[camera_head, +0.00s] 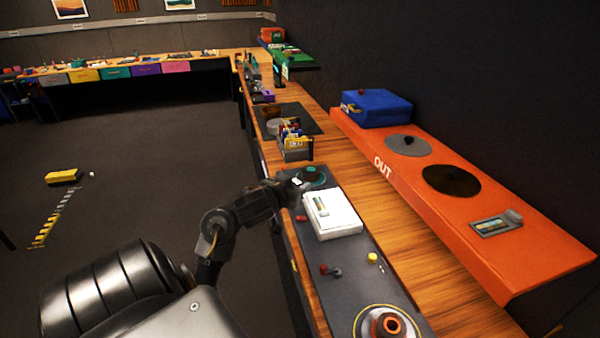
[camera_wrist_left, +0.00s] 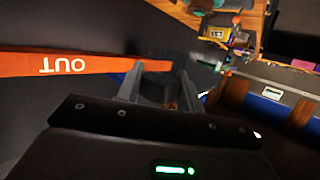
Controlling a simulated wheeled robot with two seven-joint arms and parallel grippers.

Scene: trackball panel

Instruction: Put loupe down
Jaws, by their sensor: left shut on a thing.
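My left gripper (camera_head: 300,184) reaches in over the dark mat on the bench, beside a teal round spot (camera_head: 316,180). In the left wrist view its two fingers (camera_wrist_left: 159,92) are shut on a dark, roughly cylindrical thing, which looks like the loupe (camera_wrist_left: 157,80). In the head view the loupe is hard to make out at the gripper. I cannot tell whether it touches the surface below. My right gripper is in neither view.
A white box (camera_head: 333,222) with a small panel on top stands just right of the gripper. A holder with small items (camera_head: 296,148) stands behind. Red and yellow knobs and an orange-ringed device (camera_head: 388,325) are nearer. An orange shelf (camera_head: 460,215) marked OUT runs along the right.

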